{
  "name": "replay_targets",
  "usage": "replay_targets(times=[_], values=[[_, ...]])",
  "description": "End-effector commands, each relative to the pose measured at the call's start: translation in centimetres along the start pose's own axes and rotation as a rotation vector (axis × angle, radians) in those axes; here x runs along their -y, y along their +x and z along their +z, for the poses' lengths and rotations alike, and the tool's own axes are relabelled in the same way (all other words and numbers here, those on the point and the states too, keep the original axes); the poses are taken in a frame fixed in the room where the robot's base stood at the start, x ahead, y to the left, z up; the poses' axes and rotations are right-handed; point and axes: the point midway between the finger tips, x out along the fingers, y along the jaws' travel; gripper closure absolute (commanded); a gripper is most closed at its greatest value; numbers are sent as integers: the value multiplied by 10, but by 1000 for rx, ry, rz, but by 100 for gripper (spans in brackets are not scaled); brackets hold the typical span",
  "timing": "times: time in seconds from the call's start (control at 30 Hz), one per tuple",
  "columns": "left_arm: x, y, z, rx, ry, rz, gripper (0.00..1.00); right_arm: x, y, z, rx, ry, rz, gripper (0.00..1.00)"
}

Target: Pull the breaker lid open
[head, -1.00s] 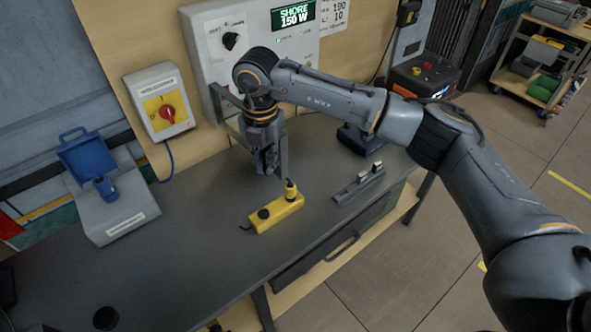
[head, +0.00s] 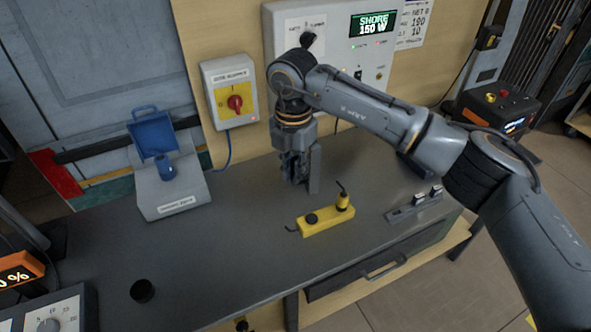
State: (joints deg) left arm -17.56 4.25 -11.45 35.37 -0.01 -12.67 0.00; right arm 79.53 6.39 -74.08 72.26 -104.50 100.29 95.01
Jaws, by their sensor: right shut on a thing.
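My right gripper (head: 300,178) hangs fingers down in front of the lower left part of the white wall panel (head: 345,72), above the grey worktop. The panel's display reads SHORE 150 W. My left gripper is not in view.
A yellow power strip (head: 326,220) lies on the worktop (head: 235,255) just below the gripper. A grey box with a raised blue flap (head: 153,137) stands left. A red-knobbed switch box (head: 232,92) is on the wall. A small grey unit (head: 413,206) lies right.

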Motion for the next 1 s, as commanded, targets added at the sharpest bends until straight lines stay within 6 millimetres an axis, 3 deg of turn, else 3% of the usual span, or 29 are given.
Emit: replay_targets(times=[0.03, 0.1, 0.67, 0.77, 1.0], values=[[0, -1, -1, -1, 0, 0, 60, -3, -7, 3, 7, 0, 16, 80], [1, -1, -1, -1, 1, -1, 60, -3, -7, 3, 7, 1, 15, 68], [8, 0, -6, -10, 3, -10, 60, -1, -7, 2, 4, 2, 7, 68], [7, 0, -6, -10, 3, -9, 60, -1, -19, 2, 5, 1, 7, 68], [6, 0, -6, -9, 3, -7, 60, -1, -70, 2, 7, 2, 10, 68]])
